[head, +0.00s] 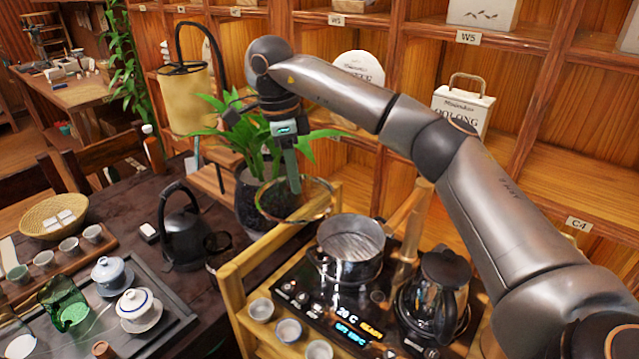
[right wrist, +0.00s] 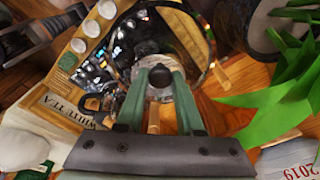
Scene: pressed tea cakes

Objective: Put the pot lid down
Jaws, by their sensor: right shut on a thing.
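My right gripper (head: 294,186) is shut on the pot lid (head: 302,212), a clear glass disc with a metal rim, held in the air. In the right wrist view the two green fingers (right wrist: 160,78) close around the lid's dark knob, and the glass lid (right wrist: 190,38) spreads out beyond them. The steel pot (head: 350,262) stands open on the black hob, to the right of the lid and lower, its inside visible. The lid is apart from the pot. My left gripper is in neither view.
A dark kettle (head: 440,305) stands right of the pot, and small cups (head: 289,331) line the wooden stand's front. A potted plant (head: 255,165) is close behind the lid. Another kettle (head: 182,235) and a tea tray (head: 160,335) are on the left table.

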